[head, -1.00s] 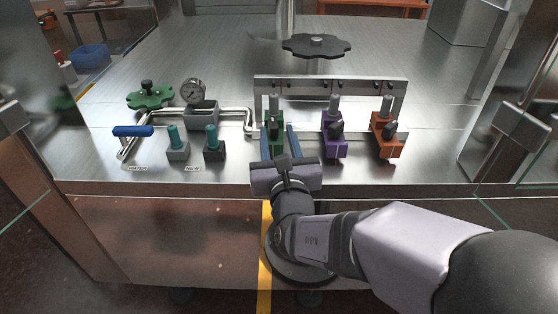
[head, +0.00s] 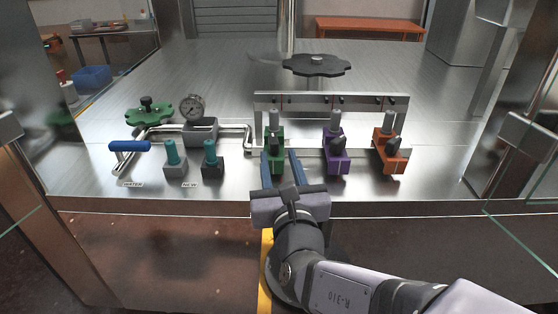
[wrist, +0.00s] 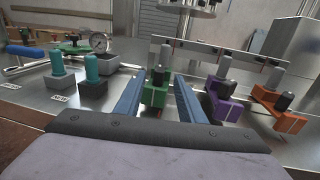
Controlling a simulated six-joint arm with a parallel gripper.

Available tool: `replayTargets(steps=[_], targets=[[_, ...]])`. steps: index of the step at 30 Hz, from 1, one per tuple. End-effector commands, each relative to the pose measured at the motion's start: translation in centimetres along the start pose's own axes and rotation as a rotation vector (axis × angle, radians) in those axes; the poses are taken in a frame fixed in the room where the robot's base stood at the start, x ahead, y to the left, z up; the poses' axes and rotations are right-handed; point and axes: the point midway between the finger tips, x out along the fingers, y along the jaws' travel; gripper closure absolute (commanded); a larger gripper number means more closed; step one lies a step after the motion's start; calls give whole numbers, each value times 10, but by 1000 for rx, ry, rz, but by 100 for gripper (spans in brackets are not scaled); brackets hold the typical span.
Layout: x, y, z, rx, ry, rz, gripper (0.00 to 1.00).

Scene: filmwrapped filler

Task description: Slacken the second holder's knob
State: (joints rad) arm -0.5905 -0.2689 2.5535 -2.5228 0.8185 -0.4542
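Three holders stand in a row below a metal rail: green (head: 277,158), purple (head: 337,162) and orange (head: 391,160). Each carries a dark knob and a grey post. The purple holder, second from the left, has its black knob (head: 341,141) upright; that knob also shows in the wrist view (wrist: 225,89). My gripper (head: 279,153) is open, its two blue fingers apart and empty. It points at the green holder, which shows between the fingertips in the wrist view (wrist: 157,92); I cannot tell whether the tips reach around it. The purple holder is right of the right finger.
Left are two teal-topped blocks (head: 173,158), a blue-handled lever (head: 129,146), a pressure gauge (head: 191,107) and a green handwheel (head: 148,112). Bare metal lies before the purple holder.

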Motion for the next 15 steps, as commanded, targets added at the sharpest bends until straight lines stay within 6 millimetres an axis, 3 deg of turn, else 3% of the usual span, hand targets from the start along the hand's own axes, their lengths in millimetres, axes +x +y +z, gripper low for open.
replayTargets(steps=[8,15], targets=[[4,-12,27,-6,14,-28,64],[23,-36,50,-43,103,-93,64]])
